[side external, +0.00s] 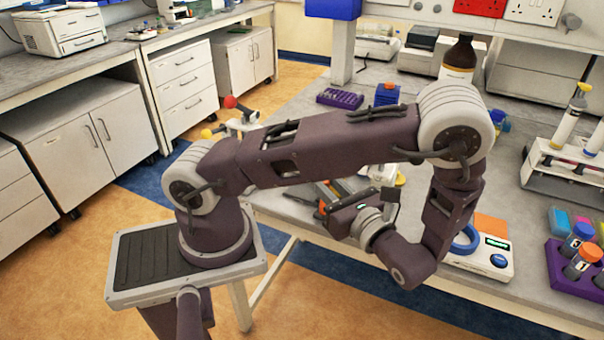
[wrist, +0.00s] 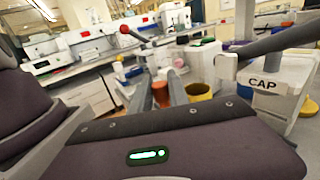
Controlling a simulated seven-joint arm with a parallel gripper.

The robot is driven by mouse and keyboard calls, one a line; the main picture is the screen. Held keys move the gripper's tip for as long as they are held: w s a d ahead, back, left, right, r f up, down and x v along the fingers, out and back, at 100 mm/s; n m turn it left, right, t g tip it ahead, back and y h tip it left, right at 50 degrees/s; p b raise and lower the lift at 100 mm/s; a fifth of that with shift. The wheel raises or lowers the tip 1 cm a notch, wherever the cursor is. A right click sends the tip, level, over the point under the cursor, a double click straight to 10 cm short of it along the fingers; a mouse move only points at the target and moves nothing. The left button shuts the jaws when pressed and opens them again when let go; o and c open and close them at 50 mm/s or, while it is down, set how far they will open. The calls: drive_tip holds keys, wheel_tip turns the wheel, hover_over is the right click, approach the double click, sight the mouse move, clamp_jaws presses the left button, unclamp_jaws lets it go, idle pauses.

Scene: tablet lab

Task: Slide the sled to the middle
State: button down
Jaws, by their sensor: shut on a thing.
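An orange piece (wrist: 160,94) shows between the fingers in the wrist view. My arm and wrist cover much of this area in the side view, so the sled's place along its track cannot be told.
A white stand with a red ball knob (side external: 230,102) and a yellow knob is left of my gripper. A yellow cup (wrist: 198,91) and a white box marked CAP (wrist: 268,85) are close by.

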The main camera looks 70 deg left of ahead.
drive_tip(key=shift+w+d, duration=0.35)
drive_tip(key=shift+w, duration=0.05)
drive_tip(key=c, duration=1.3)
unclamp_jaws()
drive_tip(key=shift+o, duration=0.2)
drive_tip(key=w+d, duration=0.1)
drive_tip(key=d, duration=0.6)
drive_tip(key=shift+w, duration=0.15)
